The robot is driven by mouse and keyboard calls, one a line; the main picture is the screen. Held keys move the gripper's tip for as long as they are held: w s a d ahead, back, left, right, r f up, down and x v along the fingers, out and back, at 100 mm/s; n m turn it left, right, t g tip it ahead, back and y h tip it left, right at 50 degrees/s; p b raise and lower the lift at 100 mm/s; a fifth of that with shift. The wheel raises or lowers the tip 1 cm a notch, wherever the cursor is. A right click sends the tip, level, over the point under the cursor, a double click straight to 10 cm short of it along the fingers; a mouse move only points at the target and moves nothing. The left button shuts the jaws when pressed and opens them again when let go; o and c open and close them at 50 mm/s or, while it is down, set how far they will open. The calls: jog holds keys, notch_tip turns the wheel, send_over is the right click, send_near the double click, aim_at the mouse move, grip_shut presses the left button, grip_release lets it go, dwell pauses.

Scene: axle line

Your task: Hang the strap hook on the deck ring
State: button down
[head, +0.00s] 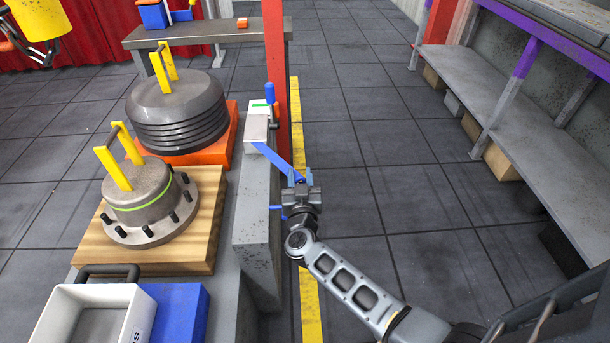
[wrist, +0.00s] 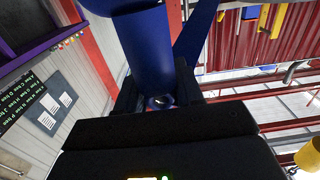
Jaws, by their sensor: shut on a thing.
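A blue strap (head: 271,157) runs from a pale grey box (head: 257,128) on the ledge down to my gripper (head: 299,180). My gripper is shut on the blue strap hook at the strap's end, beside the ledge. In the wrist view a thick blue piece (wrist: 148,50) rises from between my dark fingers, with the strap (wrist: 196,35) slanting behind it. The hook's tip is hard to make out. A small blue part (head: 277,208) sticks out from the ledge's side just left of my wrist; I cannot tell whether it is the deck ring.
The grey ledge (head: 259,220) runs along my gripper's left, with a red post (head: 275,55) beyond. A flanged hub (head: 140,190) on a wooden board, stacked dark discs (head: 178,115) and a white bin (head: 60,318) stand left. The floor (head: 375,150) to the right is clear up to the shelving.

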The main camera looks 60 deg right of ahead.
jog(key=shift+w+a+r+p, duration=0.1)
jog(key=shift+w+a+p, duration=0.1)
jog(key=shift+w+a, duration=0.65)
jog(key=shift+w+a+r+p, duration=0.15)
jog(key=shift+w+a, duration=0.4)
jog(key=shift+w, duration=0.55)
jog(key=shift+f, duration=0.4)
jog(key=c, duration=0.6)
grip_release()
jog(key=shift+s+f, duration=0.1)
jog(key=shift+c, duration=0.2)
jog(key=shift+s+f, duration=0.1)
jog(key=shift+f, duration=0.05)
jog(key=v, duration=0.7)
jog(key=shift+s+a+p, duration=0.15)
jog(key=shift+a+p, duration=0.2)
jog(key=shift+p, duration=0.05)
